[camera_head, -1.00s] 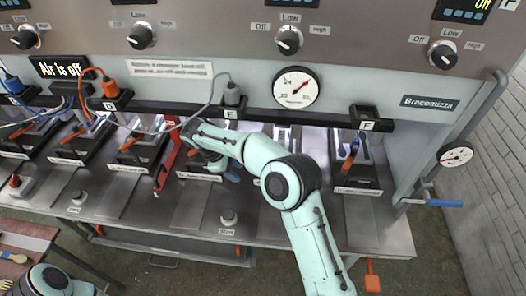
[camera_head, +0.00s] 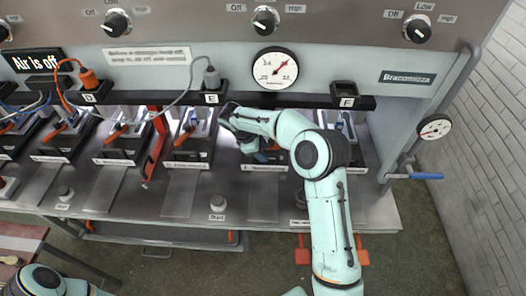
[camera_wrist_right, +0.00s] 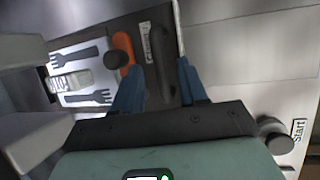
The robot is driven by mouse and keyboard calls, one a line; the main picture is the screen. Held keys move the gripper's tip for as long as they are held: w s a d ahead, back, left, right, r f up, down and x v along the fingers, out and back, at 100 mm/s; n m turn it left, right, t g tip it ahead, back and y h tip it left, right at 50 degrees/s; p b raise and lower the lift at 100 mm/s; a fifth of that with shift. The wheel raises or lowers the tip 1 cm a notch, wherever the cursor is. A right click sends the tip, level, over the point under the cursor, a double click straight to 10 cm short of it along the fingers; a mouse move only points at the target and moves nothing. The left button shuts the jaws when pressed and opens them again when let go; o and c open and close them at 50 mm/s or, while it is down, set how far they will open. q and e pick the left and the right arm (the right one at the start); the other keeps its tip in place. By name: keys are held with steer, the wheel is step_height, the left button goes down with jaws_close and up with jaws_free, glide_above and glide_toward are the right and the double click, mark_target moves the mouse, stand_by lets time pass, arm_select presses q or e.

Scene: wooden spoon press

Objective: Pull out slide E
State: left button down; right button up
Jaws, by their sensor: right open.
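In the head view, a row of slides with orange levers stands on the steel bench below the panel. My right gripper (camera_head: 262,152) is over the slide (camera_head: 265,167) just right of the E-marked socket (camera_head: 211,99). Its nameplate is too small to read, so I cannot tell if it is slide E. In the right wrist view, my open blue fingers (camera_wrist_right: 158,88) are on either side of the lower part of its black handle (camera_wrist_right: 158,60). I cannot tell whether they touch it. An orange lever (camera_wrist_right: 124,50) and a plate with fork shapes (camera_wrist_right: 78,75) lie left. My left gripper is out of view.
A neighbouring slide (camera_head: 187,165) stands to the left, beyond it a red upright lever (camera_head: 156,140). A Start button (camera_head: 217,202) sits in front on the bench. A grey cable hangs at the E-marked socket. The bench front between the buttons is clear.

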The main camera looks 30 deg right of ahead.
steer(key=shift+d+f, duration=0.2)
steer(key=shift+f, duration=0.35)
jaws_close()
